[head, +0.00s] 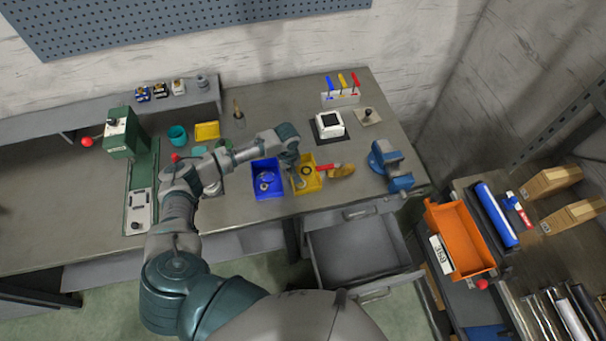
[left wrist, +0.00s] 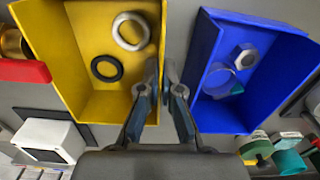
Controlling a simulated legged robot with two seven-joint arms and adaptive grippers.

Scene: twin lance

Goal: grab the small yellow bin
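The small yellow bin (head: 316,184) stands on the workbench, just right of a blue bin (head: 268,190). In the left wrist view, the yellow bin (left wrist: 62,42) holds a pale ring and a black ring. My left gripper (head: 297,168) reaches down at its left side. In the left wrist view, the gripper's fingers (left wrist: 162,80) are close together, one on each side of the yellow bin's wall nearest the blue bin (left wrist: 208,104), and appear shut on that wall. My right gripper is not in view.
A white-topped box (head: 329,124) stands behind. An open drawer (head: 352,252) sticks out below the bench edge. An orange bin (head: 459,235) is at right.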

